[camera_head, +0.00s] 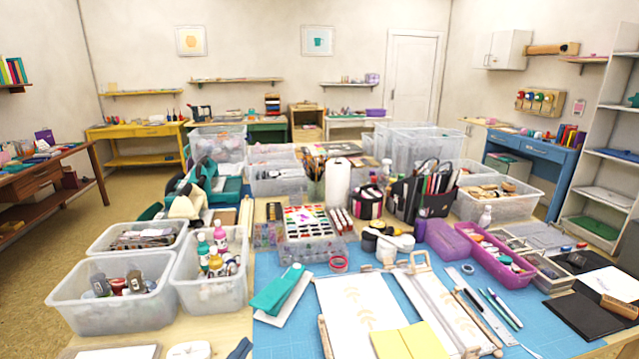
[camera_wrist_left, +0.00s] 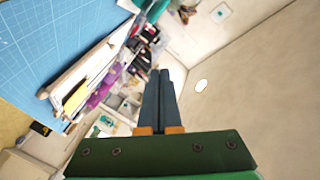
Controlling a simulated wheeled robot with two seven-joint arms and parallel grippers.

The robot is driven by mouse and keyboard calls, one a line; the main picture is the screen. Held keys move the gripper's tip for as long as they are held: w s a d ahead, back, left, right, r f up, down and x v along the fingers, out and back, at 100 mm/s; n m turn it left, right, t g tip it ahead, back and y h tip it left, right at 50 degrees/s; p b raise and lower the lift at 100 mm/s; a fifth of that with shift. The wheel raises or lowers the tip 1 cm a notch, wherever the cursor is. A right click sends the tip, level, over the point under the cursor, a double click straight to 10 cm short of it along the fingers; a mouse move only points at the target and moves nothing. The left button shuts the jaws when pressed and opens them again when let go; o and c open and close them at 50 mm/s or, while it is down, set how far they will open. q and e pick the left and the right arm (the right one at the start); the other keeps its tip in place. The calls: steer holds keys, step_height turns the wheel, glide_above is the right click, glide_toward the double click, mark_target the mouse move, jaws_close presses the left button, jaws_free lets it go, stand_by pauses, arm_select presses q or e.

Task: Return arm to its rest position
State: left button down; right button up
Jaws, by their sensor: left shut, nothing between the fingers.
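My left gripper (camera_wrist_left: 158,73) shows in the left wrist view as two dark slate fingers with orange bases on a green body. The fingers lie together, shut, with nothing between them. They point away from the blue mat, over a blurred, tilted view of the cluttered table and wall. In the head view a small dark blue shape (camera_head: 240,349) is cut off by the bottom edge; I cannot tell whether it is my fingertips. My right gripper is in neither view.
Clear bins (camera_head: 118,312) stand left. A paint set (camera_head: 308,222), a pink tray (camera_head: 497,252) and black pouches stand behind. Little table is bare.

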arm_select(q)
steer(key=s+f+n+g+y, duration=0.1)
steer(key=f+n, duration=0.1)
steer(key=s+a+f+n+g+y, duration=0.1)
steer(key=s+f+y, duration=0.1)
steer(key=s+a+f+n+g+y, duration=0.1)
steer(key=s+f+n, duration=0.1)
steer(key=shift+a+n, duration=0.25)
steer(key=shift+n, duration=0.05)
steer(key=s+f+g, duration=0.1)
steer(key=s+n, duration=0.1)
steer(key=s+f+g+y, duration=0.1)
steer(key=s, duration=0.1)
steer(key=shift+a+f+n+g, duration=0.3)
steer(key=shift+f+n, duration=0.05)
steer(key=shift+n, duration=0.05)
steer(key=s+d+f+n+g, duration=0.1)
steer(key=s+f+n+g, duration=0.2)
steer(key=s, duration=0.5)
steer(key=s+f+g, duration=0.2)
steer(key=s+g, duration=0.2)
steer(key=s, duration=0.3)
step_height(320, 180, down, 11)
steer(key=g, duration=0.1)
steer(key=s+a+f+g, duration=0.1)
steer(key=s+a+f, duration=0.1)
steer(key=s+f, duration=1.2)
step_height(320, 180, down, 2)
steer(key=shift+s+g, duration=0.15)
steer(key=shift+g, duration=0.15)
